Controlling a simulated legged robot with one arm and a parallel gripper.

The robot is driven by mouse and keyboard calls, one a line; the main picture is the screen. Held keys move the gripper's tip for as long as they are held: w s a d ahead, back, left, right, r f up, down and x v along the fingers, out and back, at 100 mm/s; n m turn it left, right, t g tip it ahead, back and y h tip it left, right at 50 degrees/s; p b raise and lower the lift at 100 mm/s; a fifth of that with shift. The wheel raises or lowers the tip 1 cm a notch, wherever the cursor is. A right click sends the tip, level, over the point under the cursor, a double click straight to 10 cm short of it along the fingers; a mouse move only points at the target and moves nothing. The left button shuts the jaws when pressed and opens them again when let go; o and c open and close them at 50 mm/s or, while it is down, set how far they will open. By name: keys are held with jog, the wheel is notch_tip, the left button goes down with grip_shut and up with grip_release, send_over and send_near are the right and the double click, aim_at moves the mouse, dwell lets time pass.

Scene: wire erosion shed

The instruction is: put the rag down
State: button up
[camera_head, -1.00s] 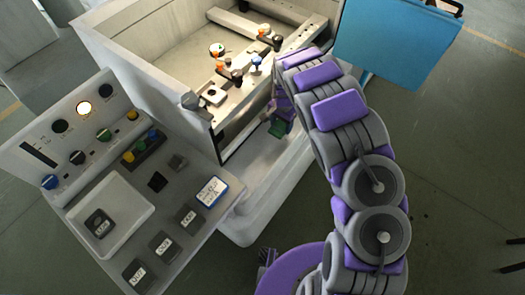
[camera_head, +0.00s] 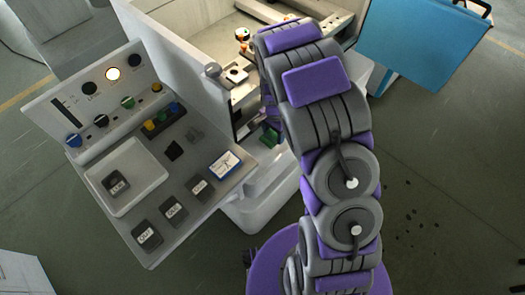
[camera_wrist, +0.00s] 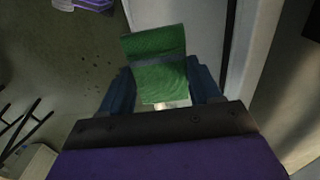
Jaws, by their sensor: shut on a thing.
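The green rag (camera_wrist: 160,75) is between the two blue fingers of my gripper (camera_wrist: 162,90) in the wrist view. My gripper is shut on it, and the rag spreads out beyond the fingertips. In the head view a small part of the green rag (camera_head: 270,137) shows beside the machine's open side, low behind my arm. My arm hides most of the gripper there.
A grey control panel (camera_head: 222,205) with labelled blocks, knobs and a white tray (camera_head: 153,187) stands at left. The open machine tank (camera_head: 190,45) is behind it. A blue panel (camera_head: 420,40) stands at upper right. Floor at right is open, with dark spots (camera_head: 410,215).

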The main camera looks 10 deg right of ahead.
jog(key=b, duration=0.1)
send_over(272, 152)
notch_tip(272, 152, down, 6)
jog(key=shift+w+d+r, duration=0.1)
jog(key=shift+w+r, duration=0.05)
jog(key=shift+f, duration=0.25)
jog(key=f+b, duration=0.1)
jog(key=f, duration=0.2)
jog(key=shift+a, duration=0.2)
jog(key=shift+d+f, duration=0.1)
jog(key=shift+f, duration=0.05)
jog(key=shift+d, duration=0.1)
jog(key=shift+f, duration=0.15)
